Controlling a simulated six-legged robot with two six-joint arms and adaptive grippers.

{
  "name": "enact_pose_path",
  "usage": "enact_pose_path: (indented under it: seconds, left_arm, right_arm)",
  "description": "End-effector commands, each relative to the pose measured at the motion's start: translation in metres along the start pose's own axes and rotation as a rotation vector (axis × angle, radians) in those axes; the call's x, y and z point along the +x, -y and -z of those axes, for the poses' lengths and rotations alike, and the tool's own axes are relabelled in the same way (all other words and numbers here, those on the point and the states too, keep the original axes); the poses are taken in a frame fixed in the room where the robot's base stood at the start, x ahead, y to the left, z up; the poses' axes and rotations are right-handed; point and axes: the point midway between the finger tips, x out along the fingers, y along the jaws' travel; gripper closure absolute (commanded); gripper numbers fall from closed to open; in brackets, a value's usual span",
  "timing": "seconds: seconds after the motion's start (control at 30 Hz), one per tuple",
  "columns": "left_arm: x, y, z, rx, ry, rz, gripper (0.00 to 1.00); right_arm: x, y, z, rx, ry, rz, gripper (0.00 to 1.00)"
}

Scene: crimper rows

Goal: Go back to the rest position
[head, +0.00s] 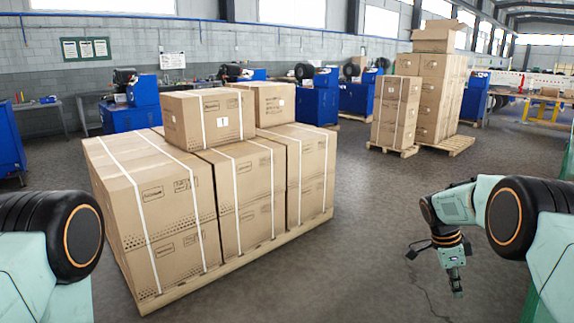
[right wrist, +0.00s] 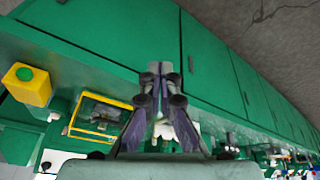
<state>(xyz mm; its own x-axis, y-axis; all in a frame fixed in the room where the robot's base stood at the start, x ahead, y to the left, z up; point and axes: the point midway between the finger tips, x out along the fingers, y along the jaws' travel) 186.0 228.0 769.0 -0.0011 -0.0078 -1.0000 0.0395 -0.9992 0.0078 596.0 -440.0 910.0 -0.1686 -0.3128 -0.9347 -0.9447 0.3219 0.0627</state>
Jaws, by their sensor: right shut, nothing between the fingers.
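My right gripper (head: 456,289) hangs fingers-down over the bare floor at the right of the head view. Its fingers are together and empty, and it touches nothing. In the right wrist view the gripper (right wrist: 160,70) shows with its fingertips meeting and nothing between them. My left gripper is outside the head view; only part of the left arm shows at the lower left edge.
A pallet (head: 300,243) of strapped cardboard boxes (head: 150,200) stands at the centre left. A second box stack (head: 430,95) stands at the back right. Blue machines (head: 318,100) line the wall. Green cabinets (right wrist: 215,70) fill the right wrist view. Open floor (head: 370,200) lies between.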

Motion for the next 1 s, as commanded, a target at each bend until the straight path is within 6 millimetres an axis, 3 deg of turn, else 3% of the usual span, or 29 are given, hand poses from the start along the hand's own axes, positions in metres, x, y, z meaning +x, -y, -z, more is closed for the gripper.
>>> enact_pose_path:
  seconds: [0.17, 0.27, 0.47, 0.7, 0.87, 1.0]
  left_arm:
    - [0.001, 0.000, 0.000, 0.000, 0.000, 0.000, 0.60]
    - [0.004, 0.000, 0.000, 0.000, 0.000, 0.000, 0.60]
    - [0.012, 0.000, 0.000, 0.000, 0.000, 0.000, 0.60]
    - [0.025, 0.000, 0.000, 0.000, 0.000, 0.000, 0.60]
    - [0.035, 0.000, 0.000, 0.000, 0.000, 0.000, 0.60]
    - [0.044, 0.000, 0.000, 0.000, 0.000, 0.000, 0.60]
  right_arm:
    - [0.044, -0.004, -0.048, -0.372, 0.095, 0.117, 1.00]
    - [0.071, -0.017, -0.080, -0.589, 0.139, 0.193, 1.00]
    - [0.121, -0.066, -0.138, -0.968, 0.192, 0.344, 1.00]
    - [0.166, -0.155, -0.181, -1.325, 0.188, 0.492, 1.00]
    - [0.185, -0.223, -0.190, -1.513, 0.157, 0.548, 1.00]
    - [0.196, -0.286, -0.186, -1.649, 0.127, 0.559, 1.00]
